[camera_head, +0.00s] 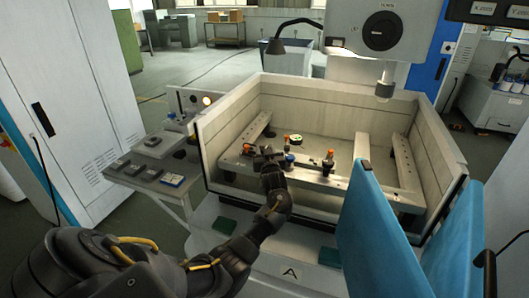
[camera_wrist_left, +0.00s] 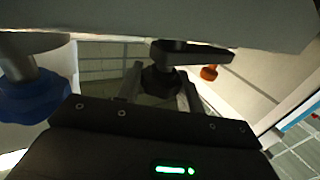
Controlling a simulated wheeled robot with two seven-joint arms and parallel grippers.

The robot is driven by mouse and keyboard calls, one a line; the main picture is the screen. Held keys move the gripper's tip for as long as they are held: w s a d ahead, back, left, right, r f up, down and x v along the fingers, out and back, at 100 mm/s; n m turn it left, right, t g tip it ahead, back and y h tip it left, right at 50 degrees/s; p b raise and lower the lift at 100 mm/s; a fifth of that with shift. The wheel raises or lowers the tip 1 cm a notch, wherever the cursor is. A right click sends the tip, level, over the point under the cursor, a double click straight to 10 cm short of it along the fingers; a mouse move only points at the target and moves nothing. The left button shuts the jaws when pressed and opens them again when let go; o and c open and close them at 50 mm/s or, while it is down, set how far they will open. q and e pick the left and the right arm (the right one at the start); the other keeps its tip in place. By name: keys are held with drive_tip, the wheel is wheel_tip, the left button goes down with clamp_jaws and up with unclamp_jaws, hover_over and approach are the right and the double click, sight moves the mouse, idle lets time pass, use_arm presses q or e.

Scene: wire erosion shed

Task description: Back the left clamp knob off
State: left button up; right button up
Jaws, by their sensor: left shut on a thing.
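My left gripper (camera_head: 270,164) reaches from the lower left over the front rail of the machine tank. In the left wrist view its two fingers (camera_wrist_left: 161,88) are shut around a dark knob (camera_wrist_left: 162,82) under a black clamp bar (camera_wrist_left: 190,52). I take this as the left clamp knob; in the head view the gripper mostly hides it. An orange-topped part (camera_head: 248,149) stands just left of the gripper. A blue knob (camera_head: 290,158) is just right of it and looms large in the left wrist view (camera_wrist_left: 35,95). My right gripper is out of view.
The pale tank wall (camera_head: 215,160) rises left of the work area. Another orange-topped part (camera_head: 328,160) stands farther right on the rail (camera_head: 312,177). Blue panels (camera_head: 375,235) stand at the front right. A side shelf (camera_head: 150,178) holds small blocks. The machine head's nozzle (camera_head: 384,90) hangs above.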

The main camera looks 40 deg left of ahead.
use_arm(q)
drive_tip(key=shift+n+g+y, duration=0.4)
drive_tip(key=shift+g, duration=0.1)
drive_tip(key=o, duration=1)
drive_tip(key=shift+a, duration=0.1)
drive_tip(key=shift+c, duration=0.2)
drive_tip(key=shift+s+d+f+b, duration=0.1)
drive_tip(key=shift+s+d+b, duration=0.2)
drive_tip(key=shift+d, duration=0.15)
drive_tip(key=b+v, duration=0.1)
drive_tip(key=v, duration=0.8)
drive_tip(key=shift+s+d+b, duration=0.25)
drive_tip(key=shift+s+b, duration=0.05)
drive_tip(key=shift+b, duration=0.05)
